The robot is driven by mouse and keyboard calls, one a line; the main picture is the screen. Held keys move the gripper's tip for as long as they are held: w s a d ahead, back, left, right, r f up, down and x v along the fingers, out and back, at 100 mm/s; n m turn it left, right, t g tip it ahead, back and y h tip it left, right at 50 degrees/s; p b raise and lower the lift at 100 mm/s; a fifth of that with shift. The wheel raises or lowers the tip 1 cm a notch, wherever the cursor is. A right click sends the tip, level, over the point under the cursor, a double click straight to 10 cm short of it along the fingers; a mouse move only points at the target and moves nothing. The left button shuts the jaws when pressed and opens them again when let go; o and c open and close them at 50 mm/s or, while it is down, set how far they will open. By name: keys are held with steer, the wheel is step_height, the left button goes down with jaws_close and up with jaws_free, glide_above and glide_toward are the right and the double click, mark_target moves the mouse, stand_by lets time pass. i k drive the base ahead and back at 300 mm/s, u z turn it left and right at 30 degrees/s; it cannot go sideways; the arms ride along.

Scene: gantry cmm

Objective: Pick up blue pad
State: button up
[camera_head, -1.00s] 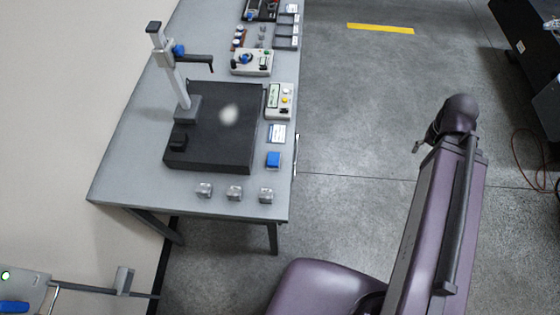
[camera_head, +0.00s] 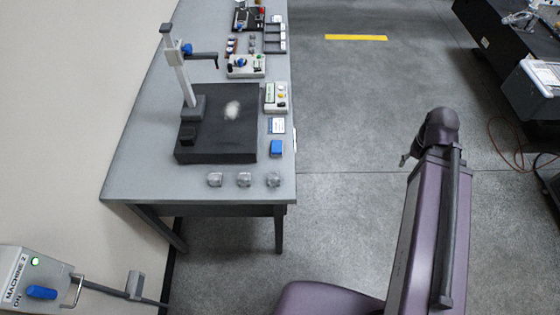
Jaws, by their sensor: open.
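The blue pad (camera_head: 277,148) is a small blue block near the right edge of the grey table (camera_head: 140,170). My gripper (camera_head: 406,160) shows small and partly hidden at the far end of my purple arm, over the floor. It is open, well to the right of the table and apart from the pad. Nothing shows in it.
A black granite plate (camera_head: 220,140) carries a height stand (camera_head: 178,70) with a side arm. Several small metal blocks (camera_head: 244,180) line the table's front. Control boxes (camera_head: 246,66) stand farther back. Floor between table and arm is clear. A machine panel (camera_head: 30,280) is at lower left.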

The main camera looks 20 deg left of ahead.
mark_target(276, 145)
steer(key=z, duration=0.05)
steer(key=k, duration=1.6)
steer(key=u, duration=0.75)
steer(key=i, duration=1)
steer(key=u, duration=0.05)
